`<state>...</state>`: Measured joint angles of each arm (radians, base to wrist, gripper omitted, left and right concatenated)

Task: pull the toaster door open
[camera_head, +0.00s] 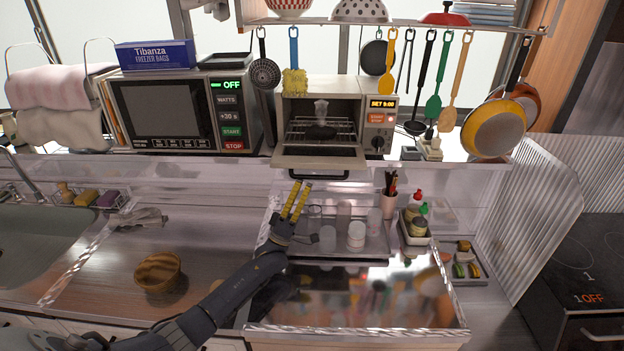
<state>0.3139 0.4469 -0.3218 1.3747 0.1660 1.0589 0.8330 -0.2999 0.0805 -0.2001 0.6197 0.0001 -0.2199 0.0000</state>
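The toaster oven (322,120) stands on the raised shelf at the back middle. Its door (320,158) is folded down toward me, and the rack and a dark item inside show through the opening. The door's dark handle (318,175) is at its front edge. My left gripper (302,185) has yellow fingers and is just below and left of the handle. Its fingers stand a little apart with nothing seen between them. I cannot tell whether a fingertip touches the door. My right gripper is not in view.
A microwave (180,112) stands left of the toaster. Clear glasses (356,234) and a bottle caddy (414,226) stand below the shelf. A wooden bowl (158,272) is on the left counter.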

